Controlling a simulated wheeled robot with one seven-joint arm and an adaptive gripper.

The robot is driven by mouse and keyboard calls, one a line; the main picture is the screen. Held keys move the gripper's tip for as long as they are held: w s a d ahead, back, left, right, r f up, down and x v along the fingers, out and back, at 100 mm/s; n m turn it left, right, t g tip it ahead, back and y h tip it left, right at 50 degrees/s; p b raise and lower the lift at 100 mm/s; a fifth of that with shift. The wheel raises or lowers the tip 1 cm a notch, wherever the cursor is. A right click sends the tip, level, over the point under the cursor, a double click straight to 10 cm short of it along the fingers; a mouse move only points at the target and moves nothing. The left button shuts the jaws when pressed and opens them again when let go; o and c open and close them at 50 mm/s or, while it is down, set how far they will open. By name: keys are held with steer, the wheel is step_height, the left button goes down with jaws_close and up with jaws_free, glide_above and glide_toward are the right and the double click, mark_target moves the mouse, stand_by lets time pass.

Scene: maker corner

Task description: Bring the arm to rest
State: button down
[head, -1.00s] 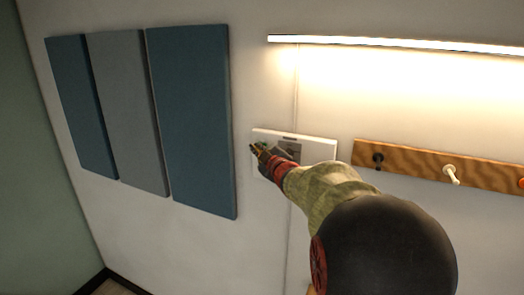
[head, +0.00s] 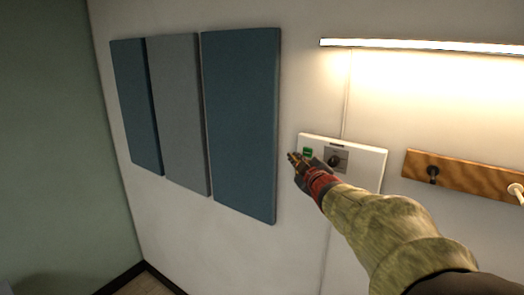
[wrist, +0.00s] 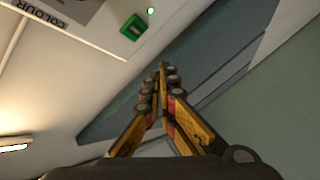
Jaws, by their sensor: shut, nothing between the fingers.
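My gripper (head: 292,158) is at the end of my outstretched arm, in front of the left edge of a white wall panel (head: 365,170). In the wrist view its fingers (wrist: 162,72) are together and hold nothing. The panel has a green switch (head: 308,152) and a grey plate with a dark knob (head: 335,160). In the wrist view the green switch (wrist: 133,27) is above and left of the fingertips, apart from them, with a lit green light (wrist: 151,11) beside it. My forearm hides the panel's lower left part.
Blue and grey wall panels (head: 240,125) hang left of my gripper. A wooden peg rail (head: 465,175) is on the wall to the right, under a lit strip lamp (head: 430,46). A green wall (head: 60,150) stands at the far left. Some floor shows at the bottom.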

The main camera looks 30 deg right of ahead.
steer(key=s+f+m+g+b, duration=0.1)
steer(key=s+f+m+g, duration=0.4)
steer(key=f, duration=0.4)
steer(key=s+f+m+g+b, duration=0.2)
steer(key=s+f+g, duration=0.1)
steer(key=s+f, duration=0.55)
steer(key=s+a+f+y+b, duration=0.2)
steer(key=s+a+f+b, duration=0.3)
steer(key=a+f+b, duration=0.2)
steer(key=s+a+f+n+g+y+b, duration=0.1)
steer(key=s+a+f+b, duration=0.4)
steer(key=a, duration=1.1)
steer(key=s+a+f+g+y+b, duration=0.1)
steer(key=s+a+f+y+b, duration=0.2)
steer(key=a+f+b, duration=0.7)
step_height(320, 180, down, 5)
steer(key=shift+s+a+r+n, duration=0.1)
steer(key=shift+s+a+n, duration=0.2)
steer(key=shift+s+a, duration=0.6)
steer(key=shift+s+d, duration=0.2)
steer(key=shift+d, duration=0.1)
